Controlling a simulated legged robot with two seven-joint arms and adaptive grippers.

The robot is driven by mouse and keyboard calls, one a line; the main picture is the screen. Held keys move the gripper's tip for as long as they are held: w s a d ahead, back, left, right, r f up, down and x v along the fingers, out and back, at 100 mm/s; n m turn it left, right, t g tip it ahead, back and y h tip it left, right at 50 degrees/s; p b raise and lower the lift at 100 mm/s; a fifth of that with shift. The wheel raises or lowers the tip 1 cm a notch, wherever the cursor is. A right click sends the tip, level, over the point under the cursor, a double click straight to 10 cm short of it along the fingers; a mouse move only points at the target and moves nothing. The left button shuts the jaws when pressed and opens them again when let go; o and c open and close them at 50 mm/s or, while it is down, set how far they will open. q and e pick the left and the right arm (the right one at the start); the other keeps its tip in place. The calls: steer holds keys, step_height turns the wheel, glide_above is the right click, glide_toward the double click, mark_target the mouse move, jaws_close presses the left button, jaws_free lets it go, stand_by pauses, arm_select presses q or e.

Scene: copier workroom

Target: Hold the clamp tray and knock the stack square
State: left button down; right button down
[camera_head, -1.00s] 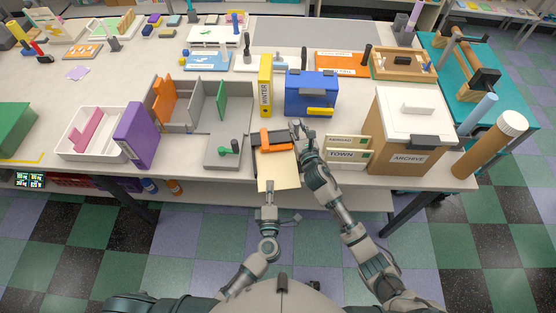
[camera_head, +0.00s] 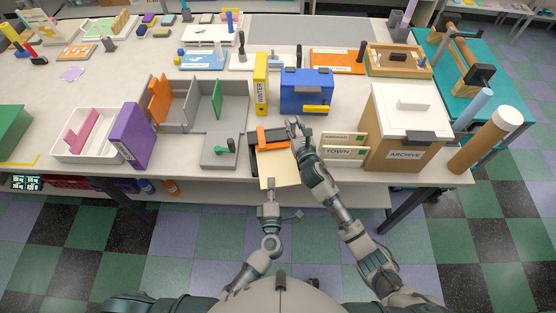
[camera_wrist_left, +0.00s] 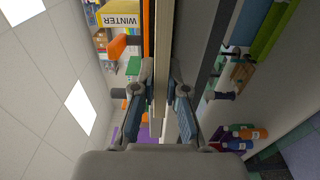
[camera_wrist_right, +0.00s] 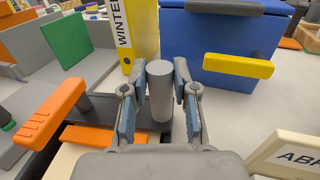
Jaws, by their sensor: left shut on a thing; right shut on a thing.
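The dark clamp tray (camera_head: 253,158) sits at the table's front edge, with an orange clamp lever (camera_head: 273,137) across it. The lever (camera_wrist_right: 50,112) also shows in the right wrist view. A cream paper stack (camera_head: 280,172) lies in the tray and sticks out over the front edge. My left gripper (camera_head: 269,187) is shut on the stack's near edge; its fingers pinch the thin cream sheets (camera_wrist_left: 161,50) in the left wrist view. My right gripper (camera_head: 296,127) is shut on a grey upright post (camera_wrist_right: 160,92) at the tray's right side. The tray's far part is partly hidden.
A grey divider unit with a green knob (camera_head: 231,148) stands close left. The yellow WINTER binder (camera_head: 261,85) and blue box (camera_head: 306,90) stand behind. TOWN and ABROAD signs (camera_head: 343,152) and the ARCHIVE box (camera_head: 405,155) are close right.

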arm_select(q)
steer(key=shift+a+f, duration=0.15)
steer(key=shift+f, duration=0.05)
arm_select(e)
steer(key=shift+f, duration=0.1)
arm_select(q)
steer(key=c, duration=1.1)
jaws_free()
steer(key=shift+r, duration=0.1)
steer(key=shift+c, duration=0.2)
steer(key=s, duration=1.2)
steer(key=shift+d, duration=0.4)
arm_select(e)
steer(key=c, duration=0.8)
jaws_free()
steer(key=shift+a, duration=0.1)
steer(key=shift+s, duration=0.1)
steer(key=v, duration=1.2)
